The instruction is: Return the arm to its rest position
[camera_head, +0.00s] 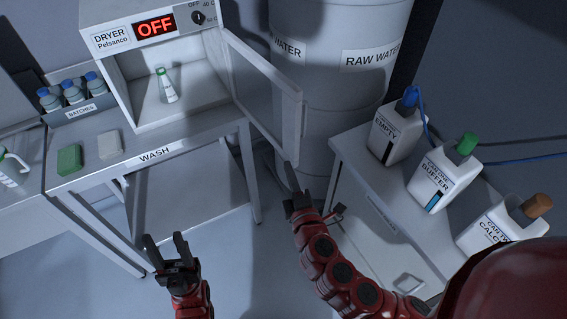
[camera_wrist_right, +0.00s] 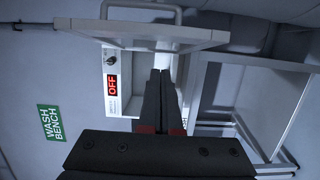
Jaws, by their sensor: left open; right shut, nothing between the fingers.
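My left gripper (camera_head: 168,251) is open and empty, in front of the wash bench at the lower left of the head view. My right gripper (camera_head: 299,203) is shut and empty, near the lower corner of the dryer door. In the right wrist view the shut fingers of my right gripper (camera_wrist_right: 160,75) point toward the dryer. The dryer (camera_head: 160,60) has its door (camera_head: 268,90) standing open, and its display reads OFF (camera_head: 155,27). The OFF display also shows in the wrist view (camera_wrist_right: 112,85). I cannot tell whether the right fingers touch the door.
The wash bench (camera_head: 185,135) holds a green sponge (camera_head: 69,159) and a white block (camera_head: 110,144). A small bottle (camera_head: 166,86) stands inside the dryer. A raw water barrel (camera_head: 335,110) is behind the door. A cabinet (camera_head: 375,205) with several jugs stands at right.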

